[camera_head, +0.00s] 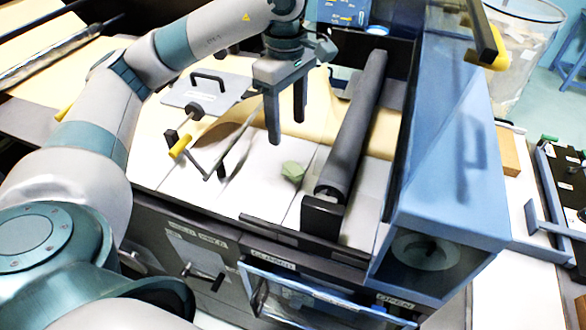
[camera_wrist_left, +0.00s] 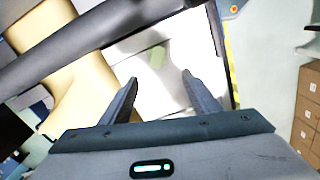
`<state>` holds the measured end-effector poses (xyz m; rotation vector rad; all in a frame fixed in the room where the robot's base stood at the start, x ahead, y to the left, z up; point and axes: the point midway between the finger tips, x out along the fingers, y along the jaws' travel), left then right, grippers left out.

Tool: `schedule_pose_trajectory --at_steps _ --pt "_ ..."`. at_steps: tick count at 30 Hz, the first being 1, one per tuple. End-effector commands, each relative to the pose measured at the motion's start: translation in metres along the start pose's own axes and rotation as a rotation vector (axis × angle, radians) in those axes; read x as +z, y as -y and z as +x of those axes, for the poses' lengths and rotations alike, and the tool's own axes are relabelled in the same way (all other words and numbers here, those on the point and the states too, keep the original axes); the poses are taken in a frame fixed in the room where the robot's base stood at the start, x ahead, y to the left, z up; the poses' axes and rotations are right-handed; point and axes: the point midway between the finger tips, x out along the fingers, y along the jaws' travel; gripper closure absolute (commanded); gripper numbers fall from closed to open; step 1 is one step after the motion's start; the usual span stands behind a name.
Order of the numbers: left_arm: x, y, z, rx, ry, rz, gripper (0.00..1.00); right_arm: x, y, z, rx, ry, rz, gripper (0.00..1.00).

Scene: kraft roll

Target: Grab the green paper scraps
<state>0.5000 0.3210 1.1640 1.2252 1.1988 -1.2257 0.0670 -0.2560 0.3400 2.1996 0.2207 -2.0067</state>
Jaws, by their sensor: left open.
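The green paper scraps (camera_head: 292,171) form a small crumpled green piece on the white work surface, just left of the dark roller's near end. They also show in the left wrist view (camera_wrist_left: 157,57), beyond and between the fingertips. My left gripper (camera_head: 286,122) is open and empty, pointing down above the surface, behind the scraps in the head view. In the left wrist view its two fingers (camera_wrist_left: 158,85) are spread apart, not touching the scraps. My right gripper is not in view.
A long dark roller (camera_head: 353,130) stands right of the scraps, with a blue machine housing (camera_head: 445,170) beyond it. Brown kraft paper (camera_head: 318,108) curls behind. A yellow-handled crank (camera_head: 182,146) and grey plate (camera_head: 207,92) lie left. An open-fronted drawer (camera_head: 300,295) is below.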

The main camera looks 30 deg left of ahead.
Motion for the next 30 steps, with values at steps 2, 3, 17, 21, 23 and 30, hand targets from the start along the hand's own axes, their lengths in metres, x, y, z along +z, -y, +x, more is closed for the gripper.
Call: schedule_pose_trajectory --at_steps 2,3,17,21,23,30 --pt "0.000 0.001 0.009 -0.004 0.001 0.001 0.44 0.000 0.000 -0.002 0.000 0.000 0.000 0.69" --pt "0.000 0.000 0.012 -0.003 0.001 0.000 0.44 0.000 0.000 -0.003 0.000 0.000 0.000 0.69" --pt "0.001 0.000 0.058 -0.004 0.000 -0.002 0.44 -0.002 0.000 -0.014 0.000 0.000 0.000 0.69" --pt "0.001 0.000 0.071 -0.003 0.001 0.000 0.44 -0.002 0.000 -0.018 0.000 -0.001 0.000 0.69" --pt "0.001 0.000 0.074 -0.001 0.000 -0.001 0.44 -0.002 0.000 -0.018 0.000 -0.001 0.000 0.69" --pt "0.000 -0.001 0.076 0.000 -0.001 -0.001 0.44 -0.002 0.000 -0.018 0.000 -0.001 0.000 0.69"
